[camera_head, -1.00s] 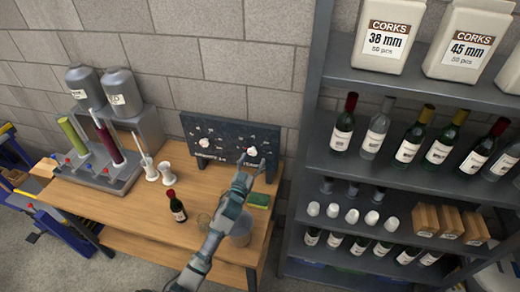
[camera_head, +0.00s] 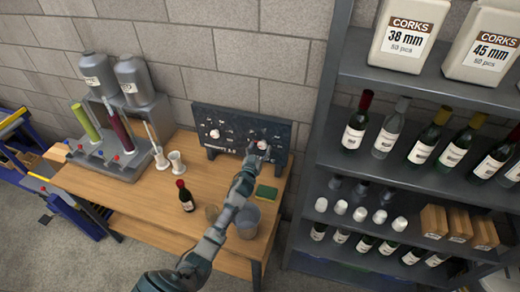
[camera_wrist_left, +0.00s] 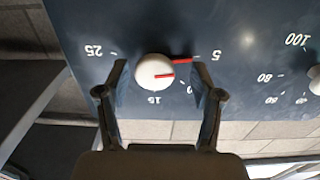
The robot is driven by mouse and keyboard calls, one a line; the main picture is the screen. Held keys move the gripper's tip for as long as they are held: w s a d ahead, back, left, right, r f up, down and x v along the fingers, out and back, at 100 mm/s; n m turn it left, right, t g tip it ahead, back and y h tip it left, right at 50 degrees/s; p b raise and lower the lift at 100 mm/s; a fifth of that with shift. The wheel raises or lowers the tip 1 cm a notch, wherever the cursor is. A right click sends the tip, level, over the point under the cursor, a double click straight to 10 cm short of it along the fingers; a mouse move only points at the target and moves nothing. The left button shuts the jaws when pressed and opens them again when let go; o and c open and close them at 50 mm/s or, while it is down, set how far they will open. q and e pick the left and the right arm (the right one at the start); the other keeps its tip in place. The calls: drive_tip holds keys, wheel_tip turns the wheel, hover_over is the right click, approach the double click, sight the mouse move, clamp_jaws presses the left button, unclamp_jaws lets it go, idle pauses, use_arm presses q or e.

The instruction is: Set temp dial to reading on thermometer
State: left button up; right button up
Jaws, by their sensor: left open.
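The dark control panel (camera_head: 238,118) stands upright at the back of the wooden table. Its right dial is the temp dial, a white knob (camera_head: 262,145); in the left wrist view the white knob (camera_wrist_left: 153,72) shows large. That view is upside down, with 5 right of the knob and 25 left. A red line beside the knob points near the 5, and a short red mark lies on its face. My left gripper (camera_wrist_left: 160,80) is open, one finger on each side of the knob, with visible gaps. My right gripper is out of view. I cannot make out a thermometer.
A second white knob (camera_head: 214,134) sits left on the panel. The filling machine (camera_head: 120,160) is at left, a bottle shelf (camera_head: 390,82) at right.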

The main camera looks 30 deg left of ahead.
use_arm(q)
drive_tip(key=c, duration=0.6)
drive_tip(key=shift+d, duration=0.15)
drive_tip(key=c, duration=0.4)
drive_tip(key=shift+d+r, duration=0.1)
drive_tip(key=shift+d, duration=0.15)
drive_tip(key=shift+c, duration=0.6)
drive_tip(key=shift+a+r+m, duration=0.1)
drive_tip(key=shift+a+m, duration=0.15)
drive_tip(key=shift+m, duration=0.55)
drive_tip(key=m, duration=0.4)
drive_tip(key=shift+r, duration=0.15)
drive_tip(key=shift+m, duration=2.2)
drive_tip(key=shift+d, duration=0.1)
